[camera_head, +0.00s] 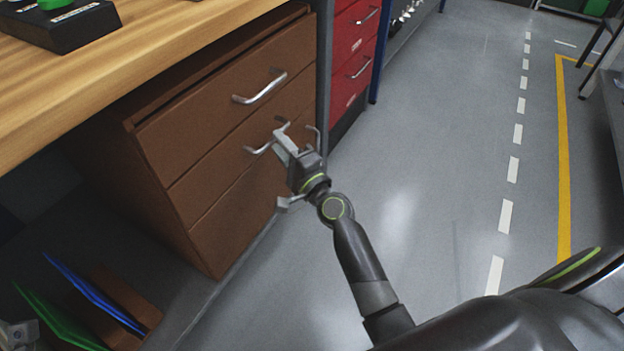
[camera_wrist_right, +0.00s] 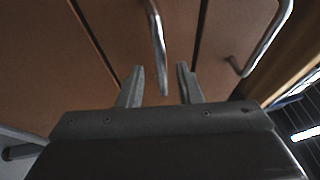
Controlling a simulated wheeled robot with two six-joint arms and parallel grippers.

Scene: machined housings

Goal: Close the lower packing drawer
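A brown cabinet under the wooden worktop has stacked drawers; the lower drawer (camera_head: 228,226) is at the bottom, and its front looks about flush with those above. A pale metal piece (camera_head: 288,203) near it, partly behind my arm, may be its handle. My right gripper (camera_head: 290,136) is at the middle drawer front, beside its handle (camera_head: 257,149). In the right wrist view the open fingers (camera_wrist_right: 160,68) stand on either side of a metal handle (camera_wrist_right: 156,40); I cannot tell whether they touch it. A grey part, probably my left gripper (camera_head: 18,335), shows at the lower left corner.
The top drawer handle (camera_head: 262,88) sits above my right gripper. Red drawers (camera_head: 350,65) stand farther back. Blue and green folders (camera_head: 92,292) are at the lower left. The grey floor (camera_head: 430,150) to the right is clear.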

